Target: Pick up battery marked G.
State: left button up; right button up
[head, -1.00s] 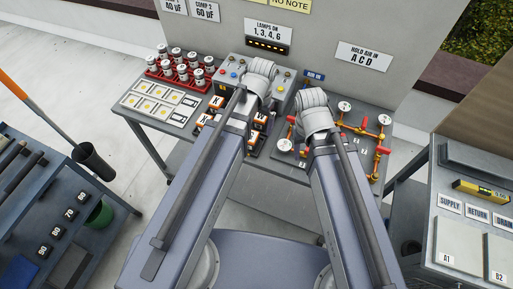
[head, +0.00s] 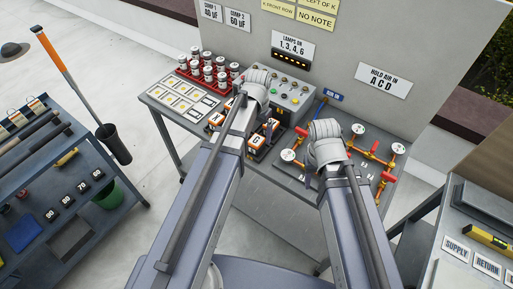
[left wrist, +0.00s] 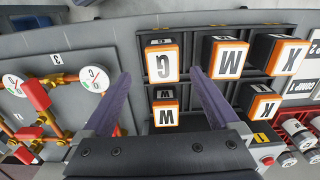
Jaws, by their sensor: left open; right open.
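The battery marked G (left wrist: 162,62) is a white-faced block with an orange rim, in the dark rack (left wrist: 195,100). Its letter is upside down in the left wrist view. My left gripper (left wrist: 160,73) is open, its two purple fingers apart on either side of G's column, with nothing held. In the head view, G (head: 257,142) shows at the near right of the battery group, beside my left forearm. My right gripper (head: 308,178) is open over the valve board; its fingertips are mostly hidden by its wrist.
Other batteries marked W (left wrist: 165,115), M (left wrist: 229,57) and X (left wrist: 287,58) stand close to G. Gauges and red-handled valves (head: 372,150) lie to the right on the bench. Red-based canisters (head: 210,70) stand at the back left. Side carts flank me.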

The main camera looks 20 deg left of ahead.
aim_at(256, 140)
pick_arm(q)
jog(key=shift+a+f+b, duration=0.15)
jog(key=shift+f+b, duration=1.25)
jog(key=shift+f, duration=0.2)
jog(key=shift+a+f+b, duration=0.1)
jog(key=shift+f+b, duration=1.3)
jog(key=shift+f, duration=0.2)
pick_arm(e)
jog(key=shift+f, duration=3.15)
pick_arm(q)
jog(key=shift+r, duration=0.1)
jog(key=shift+c, duration=0.2)
pick_arm(e)
jog(key=shift+r, duration=0.1)
pick_arm(q)
grip_shut()
